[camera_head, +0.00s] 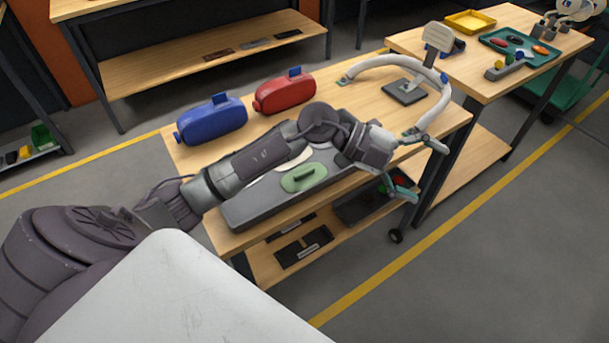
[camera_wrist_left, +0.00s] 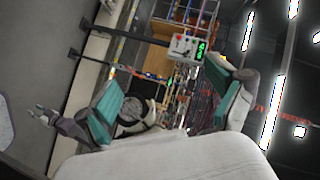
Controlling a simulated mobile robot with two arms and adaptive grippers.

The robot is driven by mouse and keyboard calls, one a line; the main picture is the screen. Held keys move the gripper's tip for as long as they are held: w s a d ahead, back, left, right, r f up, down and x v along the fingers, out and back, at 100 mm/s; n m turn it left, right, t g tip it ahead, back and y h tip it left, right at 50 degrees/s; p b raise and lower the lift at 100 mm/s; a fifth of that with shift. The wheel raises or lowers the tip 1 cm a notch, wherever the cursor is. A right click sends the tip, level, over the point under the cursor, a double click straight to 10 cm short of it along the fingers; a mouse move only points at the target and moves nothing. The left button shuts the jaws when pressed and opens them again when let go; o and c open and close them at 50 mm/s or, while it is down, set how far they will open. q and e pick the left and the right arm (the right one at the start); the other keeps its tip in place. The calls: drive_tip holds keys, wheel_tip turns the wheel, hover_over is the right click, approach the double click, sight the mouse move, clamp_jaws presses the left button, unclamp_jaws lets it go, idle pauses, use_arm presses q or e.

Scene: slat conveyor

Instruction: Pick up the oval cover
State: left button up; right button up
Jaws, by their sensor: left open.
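A green oval cover (camera_head: 304,178) with a dark raised bar or slot lies on a long dark grey slab-like conveyor (camera_head: 245,211) on the wooden table. A pale rounded piece (camera_head: 293,160) lies just behind it, partly hidden by my left arm. My left gripper (camera_head: 425,169) is open and empty, to the right of the cover, past the conveyor's right end near the table's front edge. Its teal-padded fingers are spread in the left wrist view (camera_wrist_left: 165,103), with nothing between them; the cover is not visible there. My right gripper is not in view.
Blue (camera_head: 211,120) and red (camera_head: 285,92) rounded cases stand behind my left arm on the table (camera_head: 185,155). A white curved arch (camera_head: 437,107) and a small stand (camera_head: 405,92) are at the back right. A lower shelf holds dark trays.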

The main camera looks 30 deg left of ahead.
use_arm(q)
drive_tip(key=w+a+f+g+y, duration=0.2)
drive_tip(key=a+f+y, duration=0.45)
drive_tip(key=a, duration=0.35)
drive_tip(key=n+g+y+p, duration=0.1)
drive_tip(key=n+g+y, duration=0.1)
drive_tip(key=n+y, duration=0.45)
hover_over(304, 171)
drive_tip(key=shift+m+y, duration=0.65)
drive_tip(key=shift+y, duration=0.05)
drive_tip(key=f, duration=0.5)
drive_tip(key=shift+w+a+f, duration=0.1)
drive_tip(key=shift+a+f, duration=0.05)
drive_tip(key=shift+a, duration=0.15)
drive_tip(key=shift+f, duration=0.3)
drive_tip(key=f, duration=0.1)
drive_tip(key=f+p, duration=0.1)
drive_tip(key=f, duration=0.1)
drive_tip(key=f+p, duration=0.1)
drive_tip(key=shift+d+f, duration=0.35)
drive_tip(key=shift+f, duration=0.4)
drive_tip(key=shift+c, duration=0.4)
drive_tip(key=c, duration=1.1)
